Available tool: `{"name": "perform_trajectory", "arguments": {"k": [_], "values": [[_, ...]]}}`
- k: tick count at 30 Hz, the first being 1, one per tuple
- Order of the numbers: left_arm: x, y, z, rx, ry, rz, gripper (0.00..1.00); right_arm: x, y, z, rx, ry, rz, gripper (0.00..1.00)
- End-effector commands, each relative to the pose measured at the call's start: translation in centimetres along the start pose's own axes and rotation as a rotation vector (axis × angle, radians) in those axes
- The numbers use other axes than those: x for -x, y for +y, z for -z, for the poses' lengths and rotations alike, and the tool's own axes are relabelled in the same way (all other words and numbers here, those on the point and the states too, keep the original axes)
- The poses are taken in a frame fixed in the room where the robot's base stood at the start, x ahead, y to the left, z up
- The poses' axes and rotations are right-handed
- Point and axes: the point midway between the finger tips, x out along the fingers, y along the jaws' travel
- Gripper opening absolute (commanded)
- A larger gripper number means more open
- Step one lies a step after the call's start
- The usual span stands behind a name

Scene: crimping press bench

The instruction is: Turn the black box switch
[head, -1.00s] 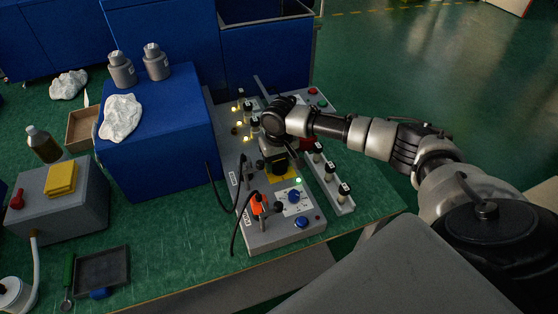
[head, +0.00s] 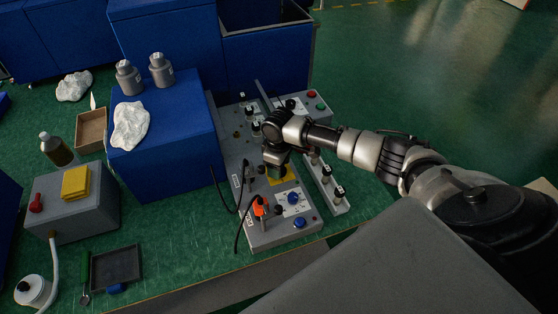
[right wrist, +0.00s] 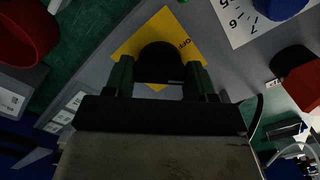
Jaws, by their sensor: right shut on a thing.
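The black box switch (right wrist: 158,58) is a dark rounded knob on a yellow plate (right wrist: 190,35) marked OFF, at the top centre of the right wrist view. My right gripper (right wrist: 160,78) has one finger on each side of the knob and is shut on it. In the head view my right gripper (head: 277,160) is over the grey control panel (head: 262,238) and hides the knob; part of the yellow plate shows beside it. My left gripper is not in view.
A rail with black-topped posts (head: 339,192) stands to the right. A blue box (head: 170,160) stands to the left.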

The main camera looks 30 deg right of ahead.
Motion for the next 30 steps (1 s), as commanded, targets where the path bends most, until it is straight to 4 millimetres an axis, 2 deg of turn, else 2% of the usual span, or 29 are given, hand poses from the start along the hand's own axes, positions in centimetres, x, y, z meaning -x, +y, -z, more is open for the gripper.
{"name": "perform_trajectory", "arguments": {"k": [6,18,30], "values": [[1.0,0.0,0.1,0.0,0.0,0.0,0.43,0.3,0.1,0.1,0.205,0.004,-0.001,0.32],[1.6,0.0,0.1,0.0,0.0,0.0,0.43,0.2,0.1,0.1,0.561,0.005,-0.002,0.32],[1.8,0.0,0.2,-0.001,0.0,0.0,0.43,0.2,0.1,0.2,0.769,0.006,-0.003,0.32]]}}
